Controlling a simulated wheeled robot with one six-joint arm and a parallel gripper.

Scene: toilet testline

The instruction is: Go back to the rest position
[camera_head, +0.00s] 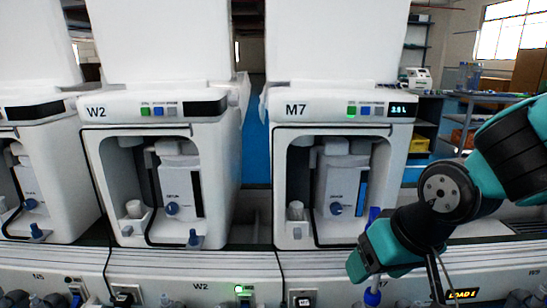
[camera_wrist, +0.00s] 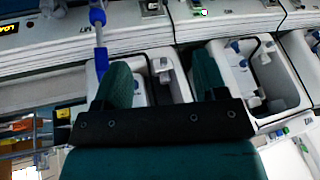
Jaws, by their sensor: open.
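My gripper (camera_head: 360,264) hangs low at the right in the head view, in front of the bench edge below the M7 machine (camera_head: 295,135). In the wrist view my gripper (camera_wrist: 160,70) shows two dark teal fingers spread apart with nothing held between them. A thin rod with blue ends (camera_wrist: 101,62) stands beside the left finger there. In the head view blue parts (camera_head: 373,297) show just below and above my gripper; whether they touch it I cannot tell. My arm comes in from the right edge.
The W2 machine (camera_head: 98,139) stands left of M7, with another white machine at the far left. A lit "LOAD" display (camera_head: 463,294) is on the bench front at right. A shelf (camera_head: 468,98) and a yellow bin (camera_head: 419,145) stand behind at right.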

